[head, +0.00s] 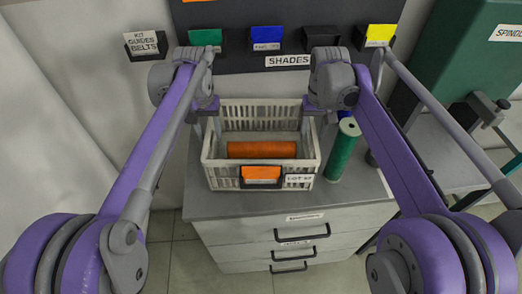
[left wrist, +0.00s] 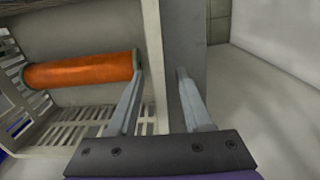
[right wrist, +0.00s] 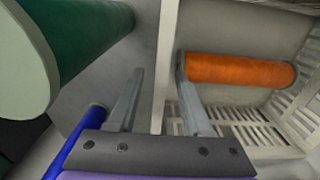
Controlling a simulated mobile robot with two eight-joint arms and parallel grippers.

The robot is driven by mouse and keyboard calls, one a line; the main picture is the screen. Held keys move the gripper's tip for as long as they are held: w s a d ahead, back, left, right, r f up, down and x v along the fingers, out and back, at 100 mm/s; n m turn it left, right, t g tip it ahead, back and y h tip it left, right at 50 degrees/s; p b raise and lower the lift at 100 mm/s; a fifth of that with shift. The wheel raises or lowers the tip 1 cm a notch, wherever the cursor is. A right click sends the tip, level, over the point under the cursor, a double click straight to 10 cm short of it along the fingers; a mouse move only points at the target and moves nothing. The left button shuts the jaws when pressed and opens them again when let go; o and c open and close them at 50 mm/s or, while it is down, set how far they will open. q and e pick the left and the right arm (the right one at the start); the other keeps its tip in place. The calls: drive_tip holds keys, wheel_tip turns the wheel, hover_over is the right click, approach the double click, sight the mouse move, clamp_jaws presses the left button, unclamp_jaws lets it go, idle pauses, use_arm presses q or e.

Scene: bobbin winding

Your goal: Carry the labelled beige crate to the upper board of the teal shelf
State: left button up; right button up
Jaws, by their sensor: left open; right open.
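The beige slatted crate (head: 211,172) stands upright on the grey cabinet top, with an orange spool (head: 262,150) lying inside. Its front carries an orange-and-white card (head: 261,174) and a white lot label (head: 299,180). My left gripper (head: 206,128) is open at the crate's left wall; in the left wrist view (left wrist: 157,75) one finger is inside and one outside the wall. My right gripper (head: 315,125) is open at the right wall, its fingers also on either side of it in the right wrist view (right wrist: 160,68). I cannot identify the teal shelf in these views.
A green spool (head: 343,150) stands close to the crate's right side, and a blue one (right wrist: 75,140) shows near the right gripper. A dark board labelled SHADES with coloured bins (head: 266,40) is behind. A green machine (head: 462,50) stands at the right. Cabinet drawers (head: 300,232) face me.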

use_arm(q)
drive_tip(key=shift+f, duration=1.1)
use_arm(e)
drive_tip(key=shift+f, duration=1.1)
use_arm(q)
clamp_jaws()
use_arm(e)
clamp_jaws()
